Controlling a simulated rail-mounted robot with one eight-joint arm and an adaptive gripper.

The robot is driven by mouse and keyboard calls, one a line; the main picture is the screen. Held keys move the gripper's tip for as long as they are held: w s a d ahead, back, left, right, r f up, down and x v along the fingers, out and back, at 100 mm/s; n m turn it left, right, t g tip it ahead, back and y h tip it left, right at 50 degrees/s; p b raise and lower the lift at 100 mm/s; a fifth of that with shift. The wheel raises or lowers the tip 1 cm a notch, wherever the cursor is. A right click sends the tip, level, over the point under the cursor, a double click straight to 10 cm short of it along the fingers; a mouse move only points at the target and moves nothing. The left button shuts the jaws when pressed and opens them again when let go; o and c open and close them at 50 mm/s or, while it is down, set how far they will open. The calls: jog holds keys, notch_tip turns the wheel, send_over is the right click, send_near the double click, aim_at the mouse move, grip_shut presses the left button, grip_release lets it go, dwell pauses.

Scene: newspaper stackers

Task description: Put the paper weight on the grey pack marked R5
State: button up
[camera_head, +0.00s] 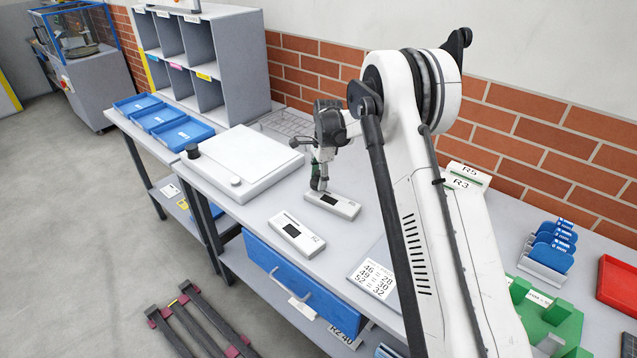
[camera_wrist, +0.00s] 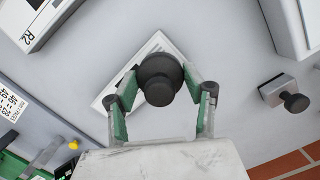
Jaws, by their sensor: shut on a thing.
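My gripper (camera_wrist: 164,97) is shut on a dark round weight with a knob (camera_wrist: 160,80), seen from above between its green fingers. I cannot tell whether the weight touches the device. The pale pack marked R5 (camera_head: 470,171) is at the back by the brick wall, just behind one marked R3 (camera_head: 463,183). My arm hides part of both.
A large white board (camera_head: 243,160) is at left. A block with a black knob (camera_wrist: 287,92) stands nearby. Blue holders (camera_head: 552,248) are at right.

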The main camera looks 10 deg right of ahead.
jog(key=shift+f, duration=1.15)
jog(key=shift+f, duration=0.25)
jog(key=o, duration=1.5)
jog(key=shift+r, duration=0.1)
jog(key=shift+o, duration=0.2)
jog(key=shift+r, duration=0.15)
